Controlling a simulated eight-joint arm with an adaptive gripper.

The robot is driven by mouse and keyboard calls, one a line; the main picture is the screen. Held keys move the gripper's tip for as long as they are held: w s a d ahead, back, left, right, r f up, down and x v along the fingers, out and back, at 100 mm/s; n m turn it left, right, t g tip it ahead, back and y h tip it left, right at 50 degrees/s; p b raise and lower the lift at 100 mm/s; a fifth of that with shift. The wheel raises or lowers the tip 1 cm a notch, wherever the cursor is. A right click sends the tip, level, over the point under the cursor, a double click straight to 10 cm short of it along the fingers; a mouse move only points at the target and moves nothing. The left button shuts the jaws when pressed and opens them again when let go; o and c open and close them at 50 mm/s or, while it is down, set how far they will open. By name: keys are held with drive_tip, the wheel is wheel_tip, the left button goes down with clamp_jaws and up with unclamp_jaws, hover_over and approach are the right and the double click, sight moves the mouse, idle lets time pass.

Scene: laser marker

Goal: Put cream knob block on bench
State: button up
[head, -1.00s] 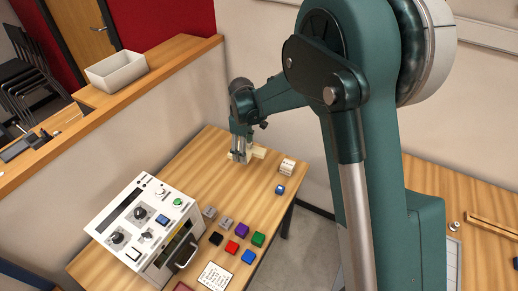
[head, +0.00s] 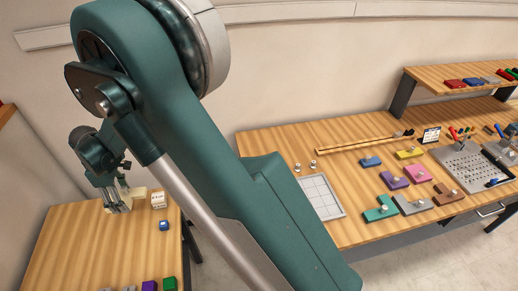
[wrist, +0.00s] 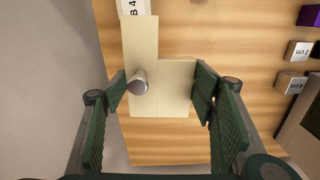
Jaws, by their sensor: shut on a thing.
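The cream knob block (wrist: 165,88) is an L-shaped slab with a silver knob, seen from above in the wrist view. My gripper (wrist: 160,95) is shut on it, with a green pad at its left and right sides. In the head view my gripper (head: 120,207) is over the small wooden table at lower left, and the cream block (head: 138,193) shows partly behind the fingers. I cannot tell whether the block touches the tabletop. The long wooden bench (head: 290,146) is at the right of the head view, beyond my arm.
A white labelled block (head: 158,200) and a blue cube (head: 164,225) stand near my gripper.

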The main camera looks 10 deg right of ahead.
drive_tip(key=w+d+r+m, duration=0.1)
drive_tip(key=w+d+m, duration=0.3)
drive_tip(key=d, duration=0.9)
drive_tip(key=w+d+r+m, duration=0.1)
drive_tip(key=w+d+m, duration=0.3)
drive_tip(key=d, duration=0.9)
drive_tip(key=w+d+r+m, duration=0.1)
drive_tip(key=w+d+m, duration=0.35)
drive_tip(key=d, duration=0.85)
drive_tip(key=s+d+r+m+p, duration=0.15)
drive_tip(key=d+m, duration=0.25)
drive_tip(key=d, duration=0.9)
drive_tip(key=s+d+m+b, duration=0.15)
drive_tip(key=d+m, duration=0.35)
drive_tip(key=d, duration=0.9)
drive_tip(key=s+d+m, duration=0.7)
drive_tip(key=s+d, duration=0.4)
drive_tip(key=d, duration=0.4)
drive_tip(key=s+d+r+m+p, duration=0.1)
drive_tip(key=s+d+m, duration=0.5)
drive_tip(key=s+d, duration=0.5)
drive_tip(key=d, duration=0.5)
drive_tip(key=shift+s+r+m+p, duration=0.15)
drive_tip(key=shift+s+m+p, duration=0.15)
drive_tip(key=shift+s+m, duration=0.05)
drive_tip(key=shift+f, duration=2.95)
